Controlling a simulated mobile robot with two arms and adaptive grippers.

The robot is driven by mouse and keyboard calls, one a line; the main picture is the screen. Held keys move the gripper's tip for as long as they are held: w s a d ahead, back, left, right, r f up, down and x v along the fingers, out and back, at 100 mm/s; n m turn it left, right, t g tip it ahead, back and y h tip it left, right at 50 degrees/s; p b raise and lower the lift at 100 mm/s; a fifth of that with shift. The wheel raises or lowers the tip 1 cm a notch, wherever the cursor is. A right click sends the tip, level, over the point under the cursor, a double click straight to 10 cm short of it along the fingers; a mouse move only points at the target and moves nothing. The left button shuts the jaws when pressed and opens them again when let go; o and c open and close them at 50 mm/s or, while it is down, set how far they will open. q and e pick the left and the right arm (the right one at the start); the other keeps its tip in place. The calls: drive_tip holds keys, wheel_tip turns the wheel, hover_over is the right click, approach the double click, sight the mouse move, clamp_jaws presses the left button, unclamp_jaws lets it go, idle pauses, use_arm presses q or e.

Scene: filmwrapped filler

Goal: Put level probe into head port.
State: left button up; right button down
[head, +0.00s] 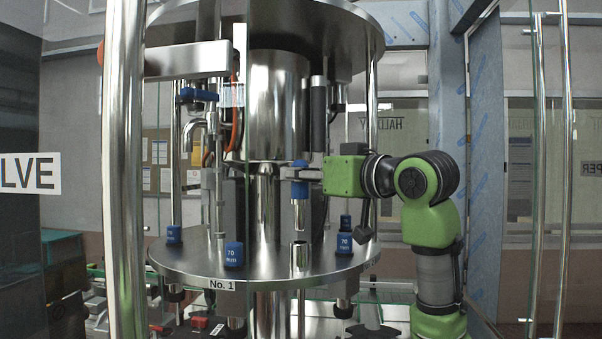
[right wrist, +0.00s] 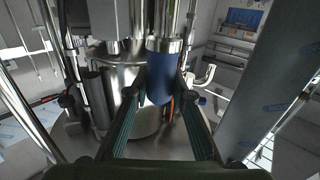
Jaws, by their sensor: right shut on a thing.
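The level probe (head: 300,185) has a blue upper part and a bright metal lower part in the head view. It hangs upright over the lower round plate. My right gripper (head: 301,173) reaches in from the right and is shut on the blue part. The right wrist view shows the blue body (right wrist: 166,78) between the two fingers (right wrist: 160,95). A short upright metal tube (head: 299,258) stands on the plate below the probe, with a visible gap between them. I cannot tell for sure which fitting is the head port. My left gripper is not in view.
The lower plate (head: 200,262) carries blue blocks marked 70 mm (head: 234,255). Chrome posts (head: 124,170) and glass panels frame the machine.

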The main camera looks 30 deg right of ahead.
sight(304, 210)
drive_tip(key=shift+w+f+b, duration=0.1)
drive_tip(key=shift+f+b, duration=0.2)
drive_tip(key=shift+f, duration=0.55)
drive_tip(key=shift+s+f+b, duration=0.25)
drive_tip(key=shift+f+b, duration=0.2)
drive_tip(key=shift+b, duration=0.15)
drive_tip(key=shift+w+f+b, duration=0.1)
drive_tip(key=shift+f+b, duration=0.5)
drive_tip(key=shift+f, duration=0.15)
drive_tip(key=shift+f+b, duration=0.55)
drive_tip(key=shift+f, duration=0.55)
use_arm(q)
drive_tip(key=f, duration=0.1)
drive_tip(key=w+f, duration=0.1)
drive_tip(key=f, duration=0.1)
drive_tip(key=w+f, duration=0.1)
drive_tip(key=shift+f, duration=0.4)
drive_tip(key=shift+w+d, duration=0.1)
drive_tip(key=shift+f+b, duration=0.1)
drive_tip(key=shift+b, duration=0.3)
use_arm(e)
drive_tip(key=shift+f, duration=0.3)
